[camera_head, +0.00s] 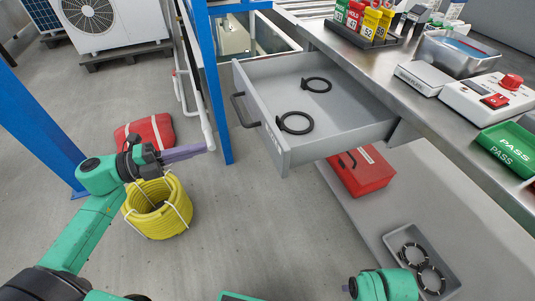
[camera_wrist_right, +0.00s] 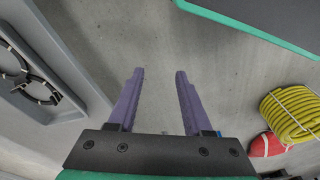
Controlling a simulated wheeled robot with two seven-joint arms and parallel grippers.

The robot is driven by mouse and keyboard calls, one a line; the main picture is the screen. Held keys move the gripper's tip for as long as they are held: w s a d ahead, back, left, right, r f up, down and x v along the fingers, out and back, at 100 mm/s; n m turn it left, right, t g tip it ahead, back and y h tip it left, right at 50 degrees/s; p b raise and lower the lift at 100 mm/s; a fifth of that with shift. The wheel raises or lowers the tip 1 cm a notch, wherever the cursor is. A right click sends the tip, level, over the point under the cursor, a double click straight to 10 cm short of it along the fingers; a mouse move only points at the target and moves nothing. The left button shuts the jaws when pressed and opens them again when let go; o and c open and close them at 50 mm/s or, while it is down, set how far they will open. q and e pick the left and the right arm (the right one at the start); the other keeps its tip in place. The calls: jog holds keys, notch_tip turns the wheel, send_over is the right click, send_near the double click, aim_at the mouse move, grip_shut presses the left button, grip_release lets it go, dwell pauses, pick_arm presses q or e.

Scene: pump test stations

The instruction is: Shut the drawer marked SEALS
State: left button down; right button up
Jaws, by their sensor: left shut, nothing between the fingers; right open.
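The grey drawer (camera_head: 345,112) stands pulled out from under the steel bench in the head view. Two black rings lie apart on its floor. Its front has a dark bar handle (camera_head: 241,109) and a label seen too steeply to read. My left gripper (camera_head: 206,147) is shut and empty, left of the drawer front and apart from it, its purple fingers pointing right towards it. My right gripper (camera_wrist_right: 159,73) is open and empty in the right wrist view, over bare floor.
A blue post (camera_head: 213,85) stands just left of the drawer. A red case (camera_head: 362,172) is below the drawer. A grey tray (camera_head: 392,238) with black rings lies lower right. A yellow hose coil (camera_head: 158,208) and red bag (camera_head: 163,129) lie on the floor.

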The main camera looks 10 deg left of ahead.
aim_at(263, 130)
pick_arm(q)
jog(key=x, duration=1.3)
jog(key=shift+w+d+r, duration=0.2)
jog(key=shift+w+d, duration=0.05)
jog(key=shift+w, duration=0.05)
pick_arm(e)
jog(key=r, duration=0.3)
jog(key=shift+w+a, duration=0.15)
jog(key=shift+w, duration=0.05)
pick_arm(q)
jog(key=shift+d, duration=0.1)
pick_arm(e)
jog(key=shift+f, duration=0.1)
